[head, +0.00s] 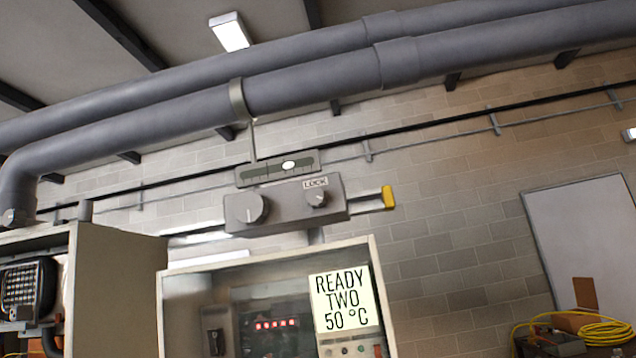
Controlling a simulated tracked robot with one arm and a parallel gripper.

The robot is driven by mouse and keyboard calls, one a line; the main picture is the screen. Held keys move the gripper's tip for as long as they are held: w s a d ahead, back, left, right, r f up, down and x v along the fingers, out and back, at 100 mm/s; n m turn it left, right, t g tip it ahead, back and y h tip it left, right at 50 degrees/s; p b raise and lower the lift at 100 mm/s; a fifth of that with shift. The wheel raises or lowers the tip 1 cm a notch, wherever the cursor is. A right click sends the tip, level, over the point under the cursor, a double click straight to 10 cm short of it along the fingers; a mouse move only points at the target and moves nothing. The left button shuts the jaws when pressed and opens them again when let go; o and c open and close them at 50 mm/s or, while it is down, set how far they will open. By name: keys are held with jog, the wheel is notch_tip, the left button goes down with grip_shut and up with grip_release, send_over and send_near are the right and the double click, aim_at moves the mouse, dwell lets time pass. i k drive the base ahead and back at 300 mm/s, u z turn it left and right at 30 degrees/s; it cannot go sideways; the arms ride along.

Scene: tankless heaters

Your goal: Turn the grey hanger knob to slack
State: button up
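A grey hanger box (285,212) hangs below the big grey pipes in the middle of the head view. A larger round grey knob (252,208) is on the left of its face, with a pale pointer line on it. A smaller grey knob (317,198) sits at the right under a label reading LOCK (315,183). Above the box is a dark gauge strip (270,170) with a white oval marker (289,165) right of its middle. A thin rod (252,140) rises from the strip to a pipe clamp (238,100). My gripper is not in view.
A yellow-ended bar (388,198) sticks out right of the box. Another cabinet (110,285) is at left. A pale door (590,235) and yellow cable (600,330) are at right.

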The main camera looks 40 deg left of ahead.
aim_at(316, 197)
jog(key=u, duration=0.2)
jog(key=i, duration=0.9)
jog(key=z, duration=0.1)
